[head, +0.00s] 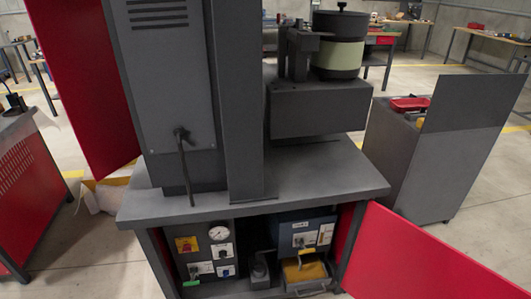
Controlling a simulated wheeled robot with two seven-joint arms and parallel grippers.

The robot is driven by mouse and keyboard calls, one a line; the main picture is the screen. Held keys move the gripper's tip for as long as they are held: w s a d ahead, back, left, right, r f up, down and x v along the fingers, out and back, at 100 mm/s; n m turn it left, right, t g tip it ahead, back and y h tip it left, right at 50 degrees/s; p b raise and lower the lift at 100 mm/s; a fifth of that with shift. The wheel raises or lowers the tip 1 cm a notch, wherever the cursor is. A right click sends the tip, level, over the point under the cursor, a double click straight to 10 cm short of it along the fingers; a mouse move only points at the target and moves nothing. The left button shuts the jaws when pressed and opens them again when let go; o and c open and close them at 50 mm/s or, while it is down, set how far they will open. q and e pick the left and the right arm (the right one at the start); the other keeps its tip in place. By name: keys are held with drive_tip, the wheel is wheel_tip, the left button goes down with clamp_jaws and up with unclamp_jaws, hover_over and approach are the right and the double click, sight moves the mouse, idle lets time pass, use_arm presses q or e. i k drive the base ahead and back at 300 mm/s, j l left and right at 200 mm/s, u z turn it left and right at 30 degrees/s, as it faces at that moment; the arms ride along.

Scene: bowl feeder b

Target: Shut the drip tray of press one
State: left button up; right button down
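A large grey machine (165,85) stands upright on a grey bench top (270,180). Under the bench top is an open compartment with a gauge panel (210,255) on the left and a blue-fronted unit (306,232) on the right. A yellow piece with a handle (303,271) sits low under the blue unit. I cannot tell whether it is the drip tray, and nothing else in view is clearly that tray. The labels are too small to read. Neither of my grippers is in view.
A red panel (425,255) stands swung out at the lower right, and another red panel (80,75) at the upper left. A grey cabinet (425,150) stands to the right. A red bench (35,190) is at the left. Bare floor shows between them.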

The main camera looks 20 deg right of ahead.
sight(323, 281)
drive_tip(key=z, duration=1.15)
